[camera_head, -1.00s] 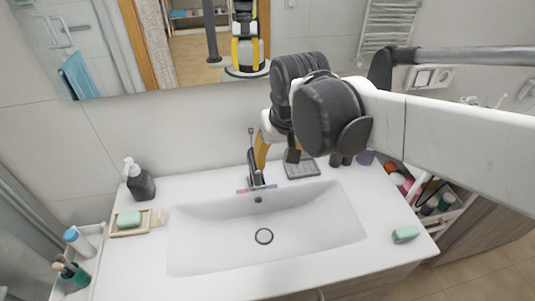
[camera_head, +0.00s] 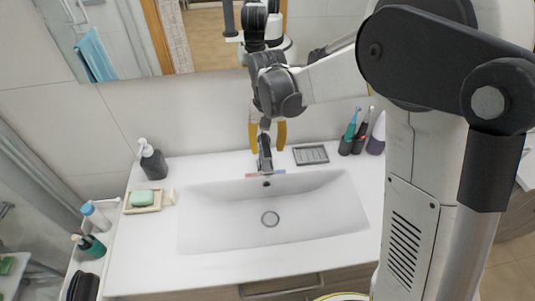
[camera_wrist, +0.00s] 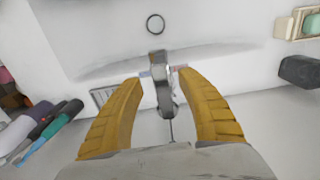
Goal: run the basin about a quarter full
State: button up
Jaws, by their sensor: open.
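The white basin (camera_head: 220,222) is set in the counter. Its drain (camera_head: 270,218) shows, and no water is visible in it. The grey metal faucet (camera_head: 265,158) stands at the basin's back edge with a red and blue marking at its base. It also shows in the wrist view (camera_wrist: 163,88). My gripper (camera_head: 267,148) is open, with its yellow fingers on either side of the faucet. In the wrist view my gripper (camera_wrist: 160,76) has the faucet between its fingers, with gaps visible on both sides. Whether it touches the handle, I cannot tell.
A dark soap dispenser (camera_head: 153,162) and a green soap in a dish (camera_head: 142,201) stand at left. A grey ridged tray (camera_head: 310,154) and toothbrushes in a dark holder (camera_head: 347,145) are right of the faucet. The mirror (camera_head: 205,40) is close behind.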

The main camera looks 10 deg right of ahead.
aim_at(268, 154)
jog(key=shift+f, duration=1.75)
grip_shut()
